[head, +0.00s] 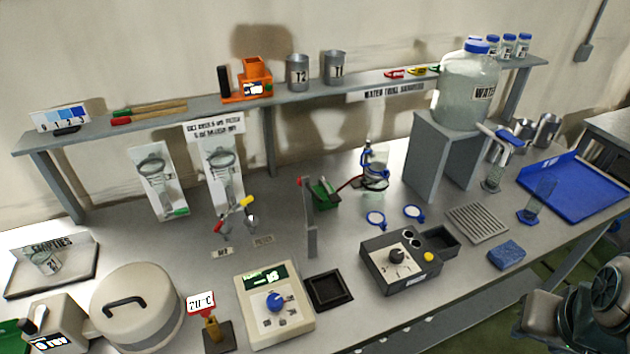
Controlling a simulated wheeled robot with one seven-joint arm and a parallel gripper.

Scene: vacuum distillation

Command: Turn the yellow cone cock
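A small yellow handle (246,202), which looks like the yellow cone cock, sits at the lower front of the right white panel (222,172) with glassware on it. A small pale cone-like piece (252,222) is just below the handle. A red handle (220,227) is close by at the lower left. The handle looks tilted, but its exact setting is too small to tell. Jointed grey and black parts of my arm (585,310) show at the lower right, far from the handle. I cannot make out my gripper's fingers.
A second white panel (157,180) with a green handle stands to the left. A thin grey upright plate (310,220) stands right of the yellow handle. A dial box (275,305), a large round lidded vessel (140,310) and a black control box (395,265) occupy the front.

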